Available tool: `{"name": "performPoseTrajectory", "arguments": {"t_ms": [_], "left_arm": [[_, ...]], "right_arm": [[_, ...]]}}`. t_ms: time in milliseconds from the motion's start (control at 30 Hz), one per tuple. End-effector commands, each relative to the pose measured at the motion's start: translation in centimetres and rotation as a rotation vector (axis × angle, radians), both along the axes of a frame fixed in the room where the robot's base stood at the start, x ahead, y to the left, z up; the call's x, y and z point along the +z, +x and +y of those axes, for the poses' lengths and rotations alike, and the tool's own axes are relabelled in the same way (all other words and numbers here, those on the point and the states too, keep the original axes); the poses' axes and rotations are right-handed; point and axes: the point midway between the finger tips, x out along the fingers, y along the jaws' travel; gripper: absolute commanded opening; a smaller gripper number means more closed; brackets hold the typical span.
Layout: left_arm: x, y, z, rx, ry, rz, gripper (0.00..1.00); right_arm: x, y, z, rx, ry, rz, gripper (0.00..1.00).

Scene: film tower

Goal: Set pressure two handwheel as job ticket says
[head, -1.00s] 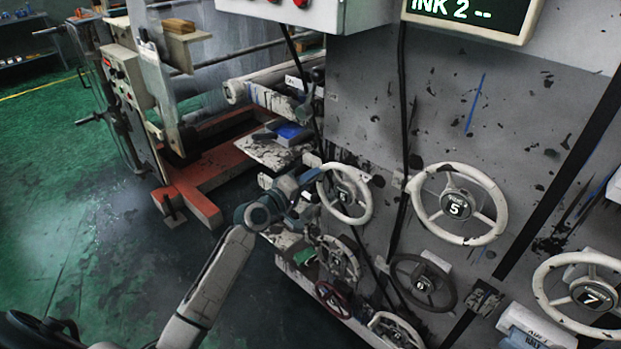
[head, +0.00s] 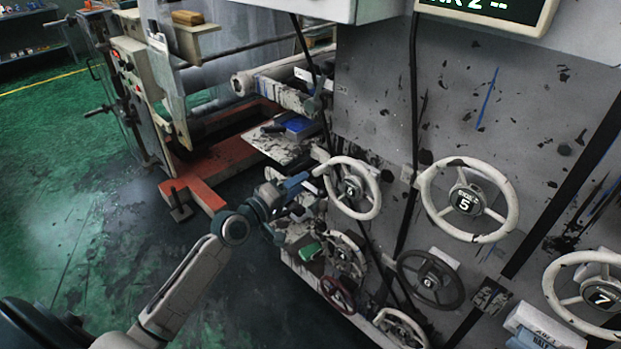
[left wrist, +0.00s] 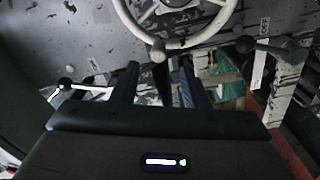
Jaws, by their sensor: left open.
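A small white spoked handwheel (head: 373,205) with a dark numbered hub stands on the grey machine side; its number is hard to read, and I cannot tell whether it is pressure two. My left gripper (head: 306,190) is just left of its rim, jaws open. In the left wrist view the wheel's white rim (left wrist: 182,43) crosses the top, beyond my left gripper (left wrist: 160,68). A dark peg-like part shows between the fingers, not held. I cannot tell whether the fingers touch the wheel. No job ticket is readable. My right gripper is not in view.
A larger white wheel marked 5 (head: 426,196), a dark wheel marked 6 (head: 457,290) and a white wheel marked 7 (head: 551,290) are close by. A screen (head: 520,12) is cut off above. A black cable (head: 413,100) hangs right of the small wheel. Green floor (head: 60,190) is free at left.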

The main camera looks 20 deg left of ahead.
Motion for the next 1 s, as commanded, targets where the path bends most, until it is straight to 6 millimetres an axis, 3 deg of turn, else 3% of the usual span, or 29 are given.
{"name": "performPoseTrajectory", "arguments": {"t_ms": [100,300,833,933,1000], "left_arm": [[-0.1,-1.7,0.6,0.000,0.003,0.001,0.41],[0.0,-3.0,1.1,-0.001,-0.001,0.001,0.41],[0.0,-3.0,1.1,0.000,-0.001,-0.001,0.41],[-1.2,-2.9,1.5,0.014,0.015,0.014,0.41],[-3.5,-2.6,2.3,0.040,0.049,0.041,0.41]], "right_arm": [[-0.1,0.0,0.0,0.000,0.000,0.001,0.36],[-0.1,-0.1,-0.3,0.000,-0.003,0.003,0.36],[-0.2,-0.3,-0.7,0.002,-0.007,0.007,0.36],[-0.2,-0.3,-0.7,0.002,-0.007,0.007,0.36],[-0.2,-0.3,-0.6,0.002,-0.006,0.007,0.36]]}}
